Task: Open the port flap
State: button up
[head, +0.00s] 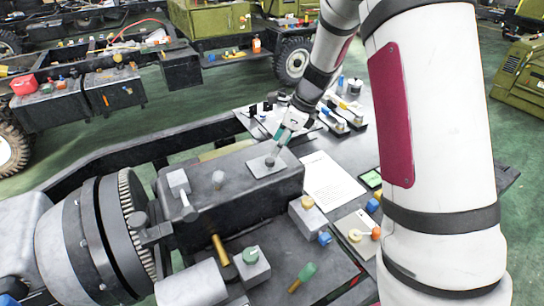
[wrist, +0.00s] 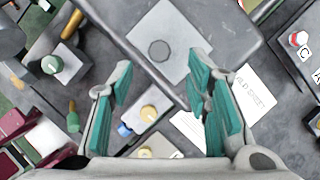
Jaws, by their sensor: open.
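The port flap appears as a small round grey disc (wrist: 159,50) on a light square plate (wrist: 178,72) in the wrist view. The disc looks flat on the plate. In the head view the plate (head: 257,168) lies on top of the grey housing (head: 215,190), near its right end. I cannot tell whether a fingertip touches the plate.
A paper sheet (head: 330,182) lies right of the housing. Small blocks with coloured knobs, such as the yellow one (head: 307,202), stand in front. A lever block (head: 178,182) rises on the housing's left. A toothed drum (head: 95,235) stands further left. Tools (head: 347,113) lie behind.

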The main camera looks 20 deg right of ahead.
aim_at(270, 160)
jog(key=x, duration=0.6)
jog(key=shift+a+f, duration=0.15)
jog(key=shift+f, duration=0.05)
grip_shut()
